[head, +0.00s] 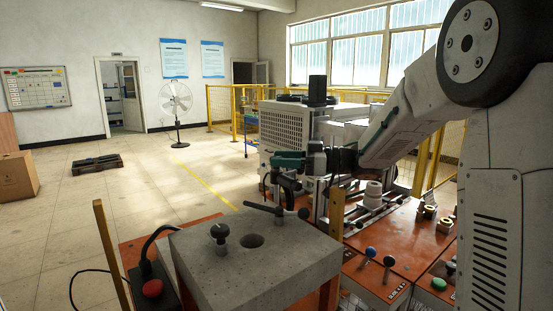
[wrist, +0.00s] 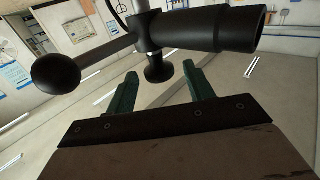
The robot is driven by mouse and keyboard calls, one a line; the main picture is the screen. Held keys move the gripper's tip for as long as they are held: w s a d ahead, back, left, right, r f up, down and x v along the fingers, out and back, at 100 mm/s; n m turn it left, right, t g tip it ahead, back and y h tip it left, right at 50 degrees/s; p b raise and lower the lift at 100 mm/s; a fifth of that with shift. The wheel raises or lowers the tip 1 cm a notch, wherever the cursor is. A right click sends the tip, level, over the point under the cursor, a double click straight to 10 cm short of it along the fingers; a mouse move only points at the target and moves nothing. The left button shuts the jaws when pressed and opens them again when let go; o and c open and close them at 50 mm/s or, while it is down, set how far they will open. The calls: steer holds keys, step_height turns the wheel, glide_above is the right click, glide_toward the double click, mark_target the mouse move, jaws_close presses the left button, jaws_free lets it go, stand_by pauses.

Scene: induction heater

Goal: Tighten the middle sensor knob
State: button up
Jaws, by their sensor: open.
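My gripper (head: 284,161) is at the machine, behind the concrete block in the head view. In the wrist view my gripper (wrist: 160,75) has its two green fingers apart. A small flared black knob (wrist: 158,71) appears between the fingertips. It hangs below a black cylindrical part (wrist: 205,32), with a rod and round black ball (wrist: 56,73) to the left. No finger visibly presses on the knob; I cannot tell the depth gap. In the head view, dark sensor parts (head: 286,184) sit just below the fingers, too small to tell which is the middle knob.
A grey concrete block (head: 300,270) in front carries an upright black knob (head: 219,232) and a black lever (head: 275,211). A red button (head: 153,288) is at its left. White stacked rings (head: 373,195) and an orange worktop (head: 405,240) are on the right. Open floor lies left.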

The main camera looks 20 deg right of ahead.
steer(key=shift+x, duration=0.95)
steer(key=c, duration=1)
steer(key=shift+o, duration=0.2)
steer(key=m+t+h, duration=0.2)
steer(key=t, duration=0.1)
steer(key=shift+s+a+r, duration=0.1)
steer(key=shift+m+t+h, duration=1.2)
steer(key=shift+m+t, duration=0.1)
steer(key=o, duration=1)
steer(key=shift+c, duration=0.2)
